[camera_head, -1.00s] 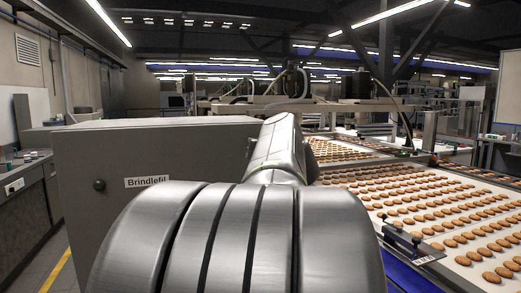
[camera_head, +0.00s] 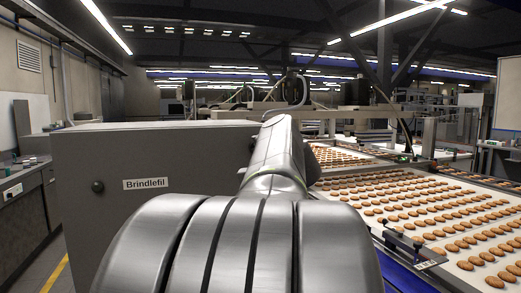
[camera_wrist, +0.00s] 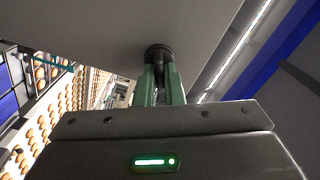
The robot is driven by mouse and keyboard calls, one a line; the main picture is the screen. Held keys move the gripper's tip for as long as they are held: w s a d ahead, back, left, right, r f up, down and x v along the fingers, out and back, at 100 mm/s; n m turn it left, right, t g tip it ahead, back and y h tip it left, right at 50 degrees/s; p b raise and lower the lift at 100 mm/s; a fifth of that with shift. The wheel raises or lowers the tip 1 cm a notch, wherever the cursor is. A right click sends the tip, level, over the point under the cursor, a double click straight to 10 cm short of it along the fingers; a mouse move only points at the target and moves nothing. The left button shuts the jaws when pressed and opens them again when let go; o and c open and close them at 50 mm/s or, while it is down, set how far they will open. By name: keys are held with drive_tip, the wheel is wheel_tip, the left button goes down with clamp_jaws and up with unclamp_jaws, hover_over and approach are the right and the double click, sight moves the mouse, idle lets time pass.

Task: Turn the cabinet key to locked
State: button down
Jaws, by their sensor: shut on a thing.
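The grey cabinet (camera_head: 180,220) stands left of centre in the head view, with a white label reading "Brindlefil" and a dark round knob (camera_head: 97,186) on its side. In the wrist view a grey cabinet face (camera_wrist: 95,35) fills the top. A dark round key piece (camera_wrist: 158,50) sits against that face. My gripper (camera_wrist: 160,70) has green fingers closed on this piece, pointing straight at the face. The fingers partly cover the piece, so its turned angle cannot be read. In the head view my own arm hides the gripper and the key.
A conveyor (camera_head: 455,200) with rows of biscuits runs along the right, close beside my arm. A dark bar-like fitting (camera_head: 405,243) stands at its near edge. A workbench (camera_head: 25,190) lines the left wall. Some floor shows between the bench and the cabinet.

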drive_tip(key=m+p, duration=0.1)
drive_tip(key=m, duration=0.4)
drive_tip(key=shift+f, duration=0.1)
idle(0.5)
drive_tip(key=c, duration=1.5)
unclamp_jaws()
drive_tip(key=shift+c, duration=0.2)
drive_tip(key=b+v, duration=0.3)
drive_tip(key=v, duration=1.1)
drive_tip(key=shift+w, duration=0.1)
